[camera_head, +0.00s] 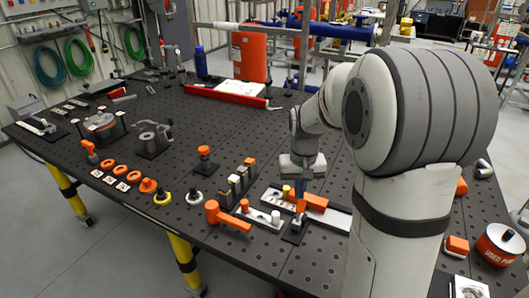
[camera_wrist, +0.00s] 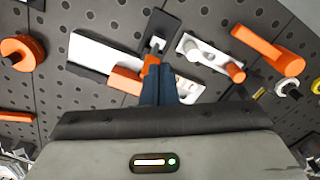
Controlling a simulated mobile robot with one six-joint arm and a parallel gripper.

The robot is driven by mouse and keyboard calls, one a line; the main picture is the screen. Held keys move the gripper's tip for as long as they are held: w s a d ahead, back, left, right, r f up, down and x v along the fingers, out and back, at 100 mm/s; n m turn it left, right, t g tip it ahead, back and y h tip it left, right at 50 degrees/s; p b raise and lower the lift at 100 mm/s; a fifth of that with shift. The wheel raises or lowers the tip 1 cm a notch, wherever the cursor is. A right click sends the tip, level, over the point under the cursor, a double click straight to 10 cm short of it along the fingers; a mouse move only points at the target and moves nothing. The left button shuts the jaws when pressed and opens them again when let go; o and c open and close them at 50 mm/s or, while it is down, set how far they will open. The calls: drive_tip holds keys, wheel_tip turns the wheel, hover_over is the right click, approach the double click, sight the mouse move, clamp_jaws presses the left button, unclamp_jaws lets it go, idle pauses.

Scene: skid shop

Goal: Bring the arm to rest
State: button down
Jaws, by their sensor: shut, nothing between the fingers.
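My gripper (camera_head: 300,190) hangs pointing down over the front right part of the dark perforated table (camera_head: 265,185). Its two blue fingers are together in the wrist view (camera_wrist: 159,76), with nothing seen between them. The fingertips overlap a small orange piece (camera_wrist: 151,61) on a black plate (camera_wrist: 159,30); I cannot tell whether they touch it. A longer orange bar (camera_wrist: 126,80) lies beside the fingers, on a white strip (camera_wrist: 92,52). My arm reaches in from the right and hides part of the table.
A red bar (camera_head: 225,96) and a blue bottle (camera_head: 200,62) are farther back. A red can (camera_head: 499,244) is at right. The table's middle has clear room.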

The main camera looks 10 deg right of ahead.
drive_tip(key=s+a+r+t, duration=0.1)
drive_tip(key=s+r, duration=0.2)
drive_tip(key=s, duration=0.6)
drive_tip(key=s+a+r+n+t, duration=0.1)
drive_tip(key=s+r, duration=0.3)
drive_tip(key=s, duration=0.6)
drive_tip(key=shift+s+a+r+t, duration=0.2)
drive_tip(key=shift+s+a+t, duration=0.1)
drive_tip(key=shift+a+t, duration=0.45)
